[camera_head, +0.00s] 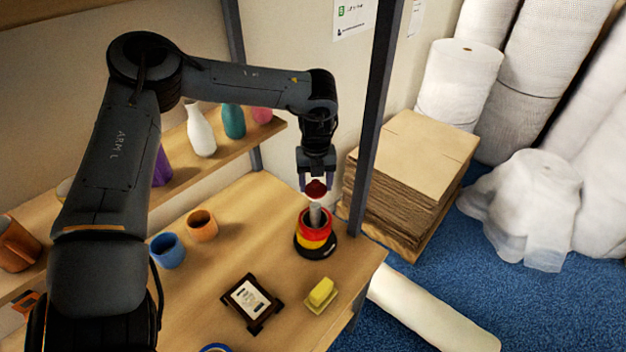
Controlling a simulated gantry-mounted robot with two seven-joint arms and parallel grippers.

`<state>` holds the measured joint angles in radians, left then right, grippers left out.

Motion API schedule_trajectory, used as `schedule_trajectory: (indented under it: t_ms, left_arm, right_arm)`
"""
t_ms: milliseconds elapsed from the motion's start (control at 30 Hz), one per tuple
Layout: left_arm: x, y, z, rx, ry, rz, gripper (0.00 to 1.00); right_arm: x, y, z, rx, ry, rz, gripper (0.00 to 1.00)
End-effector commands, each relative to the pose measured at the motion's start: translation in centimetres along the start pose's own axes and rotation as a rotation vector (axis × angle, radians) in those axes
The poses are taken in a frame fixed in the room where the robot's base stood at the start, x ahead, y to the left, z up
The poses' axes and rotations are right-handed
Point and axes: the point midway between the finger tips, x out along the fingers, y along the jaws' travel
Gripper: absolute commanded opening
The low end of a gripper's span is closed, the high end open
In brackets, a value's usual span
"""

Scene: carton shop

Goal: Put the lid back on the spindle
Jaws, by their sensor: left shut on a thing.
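The spindle (315,217) stands upright on the table at the right, a grey post on a dark round base (316,248) with a red ring and a yellow ring stacked around it. My left gripper (316,186) points down, right above the post, shut on the dark red lid (316,189). My right gripper is not in view.
On the table (205,285) stand a blue cup (167,252), an orange cup (202,226), a dark framed card (251,300) and a yellow block on a dish (321,292). A dark shelf post (375,120) rises right of the spindle. Vases line the shelf behind.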

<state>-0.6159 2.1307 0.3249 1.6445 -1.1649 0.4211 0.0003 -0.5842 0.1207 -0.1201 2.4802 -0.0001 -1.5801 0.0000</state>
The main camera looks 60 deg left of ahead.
Motion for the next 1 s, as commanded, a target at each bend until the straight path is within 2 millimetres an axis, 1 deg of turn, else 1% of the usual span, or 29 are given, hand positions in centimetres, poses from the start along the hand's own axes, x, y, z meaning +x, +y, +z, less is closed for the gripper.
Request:
schedule_trajectory:
  t_ms: [33,333,500,700,1000]
  left_arm:
    - [0.6,0.0,0.0,-0.001,0.001,0.000,0.33]
    - [3.1,0.1,0.0,-0.003,0.000,0.000,0.33]
    - [4.5,0.0,0.0,-0.002,-0.001,-0.001,0.33]
    - [5.2,0.0,0.0,-0.003,-0.001,-0.001,0.33]
    - [5.2,0.0,0.0,-0.003,-0.001,-0.001,0.33]
  right_arm:
    - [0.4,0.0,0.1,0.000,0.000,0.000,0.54]
    - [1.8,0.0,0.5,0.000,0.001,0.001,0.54]
    - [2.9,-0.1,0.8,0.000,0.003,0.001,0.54]
    - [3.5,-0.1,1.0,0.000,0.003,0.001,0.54]
    - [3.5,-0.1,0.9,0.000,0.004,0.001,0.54]
